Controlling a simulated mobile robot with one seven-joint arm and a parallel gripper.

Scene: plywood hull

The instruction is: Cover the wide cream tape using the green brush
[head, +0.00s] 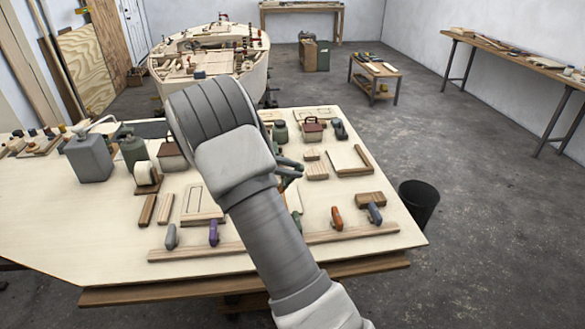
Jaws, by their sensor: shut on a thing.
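My arm crosses the middle of the head view, and its wrist hides part of the workbench. My gripper (289,172) shows only partly as dark shapes at the wrist's right edge; its fingertips are mostly hidden. It is shut on what appears to be the green brush (297,219), of which only a small green piece shows, near the wooden rail. A wide cream roll (141,174), which looks like the cream tape, stands on a small wooden stand at the left, apart from the gripper.
The workbench (90,228) holds a grey can (90,158), a wooden rail (170,254) with purple (213,232) and orange (336,218) handles near it, and a cream panel (346,159). A black bin (418,200) stands right. The bench's left front is clear.

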